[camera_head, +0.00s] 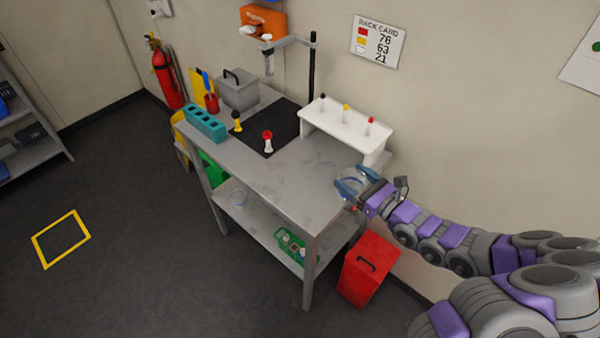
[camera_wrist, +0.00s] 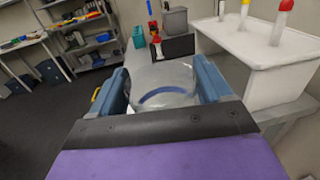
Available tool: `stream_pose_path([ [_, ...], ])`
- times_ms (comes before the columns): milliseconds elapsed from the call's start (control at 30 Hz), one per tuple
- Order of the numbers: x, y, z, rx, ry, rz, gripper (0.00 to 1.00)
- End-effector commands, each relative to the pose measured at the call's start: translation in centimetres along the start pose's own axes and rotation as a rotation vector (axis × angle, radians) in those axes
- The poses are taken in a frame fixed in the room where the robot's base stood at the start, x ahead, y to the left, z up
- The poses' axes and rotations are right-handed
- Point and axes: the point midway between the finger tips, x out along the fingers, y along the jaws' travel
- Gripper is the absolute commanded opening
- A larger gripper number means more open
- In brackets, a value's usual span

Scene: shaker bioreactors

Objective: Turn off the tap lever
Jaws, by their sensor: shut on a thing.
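I cannot pick out a tap lever with certainty in either view. An orange wall unit (camera_head: 264,22) with a white fitting (camera_head: 249,30) is at the top of the head view; whether it has a lever is too small to tell. My gripper (camera_head: 354,183) is at the right end of the grey bench (camera_head: 262,178). In the wrist view my gripper (camera_wrist: 160,82) has its two blue fingers on either side of a clear round vessel (camera_wrist: 165,78) with a blue band. It is shut on this vessel, which looks upright.
A white rack (camera_head: 340,125) with several colour-topped pieces stands at the bench's back right, close to my gripper. A black mat (camera_head: 285,118), a teal block (camera_head: 205,123) and a grey box (camera_head: 239,92) are farther left. A red bin (camera_head: 368,270) stands below. The left floor is open.

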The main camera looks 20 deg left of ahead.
Motion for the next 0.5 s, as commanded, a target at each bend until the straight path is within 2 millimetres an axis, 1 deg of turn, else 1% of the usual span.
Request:
stream_pose_path([
  [67,1.0,0.2,-0.2,0.000,0.001,0.003,0.23],
  [367,6.6,1.1,-0.9,-0.007,0.007,0.007,0.23],
  [500,8.8,1.0,-1.1,-0.008,0.004,0.004,0.23],
])
